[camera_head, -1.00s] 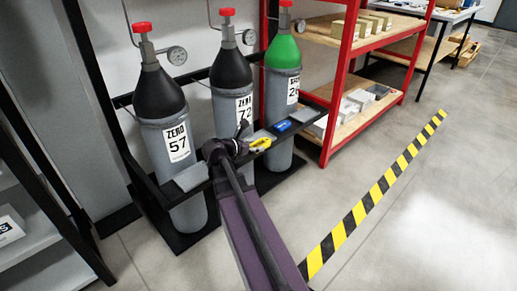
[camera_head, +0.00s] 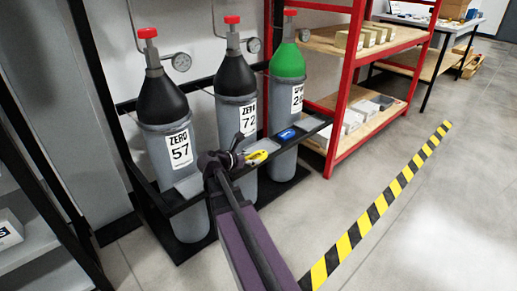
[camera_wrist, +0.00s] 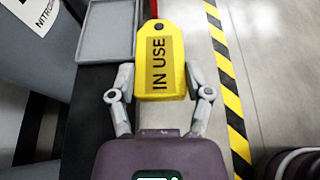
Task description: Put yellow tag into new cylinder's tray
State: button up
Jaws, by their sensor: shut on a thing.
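The yellow tag (camera_head: 257,157), marked "IN USE" in the wrist view (camera_wrist: 160,62), is held in my gripper (camera_wrist: 162,92). The two fingers are shut on its sides near its lower end. An empty grey tray (camera_wrist: 106,32) lies just left of the tag in the wrist view. Cylinder ZERO 57 (camera_head: 177,150) stands left, with a grey tray (camera_head: 189,185) before it. A green-topped cylinder (camera_head: 290,95) stands right. I cannot tell which cylinder is new.
A blue tag (camera_head: 287,134) lies on the rail, beside another grey tray (camera_head: 309,124). A red shelf rack (camera_head: 345,85) stands right of the cylinders. Black-yellow floor tape (camera_head: 380,205) crosses the open floor. A dark shelf (camera_head: 35,235) is at the left.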

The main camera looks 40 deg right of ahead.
jog(key=w+d, duration=0.3)
jog(key=w+d+f, duration=0.1)
jog(key=w+d, duration=0.2)
jog(key=w+d+b, duration=0.1)
jog(key=w+d, duration=0.2)
jog(key=d, duration=0.1)
jog(key=shift+w+f, duration=0.15)
jog(key=shift+w, duration=0.15)
jog(key=shift+a+f, duration=0.1)
jog(key=shift+f+b, duration=1.7)
jog(key=shift+b, duration=0.2)
jog(key=shift+f, duration=0.15)
jog(key=o, duration=1.1)
jog(key=shift+r, duration=0.25)
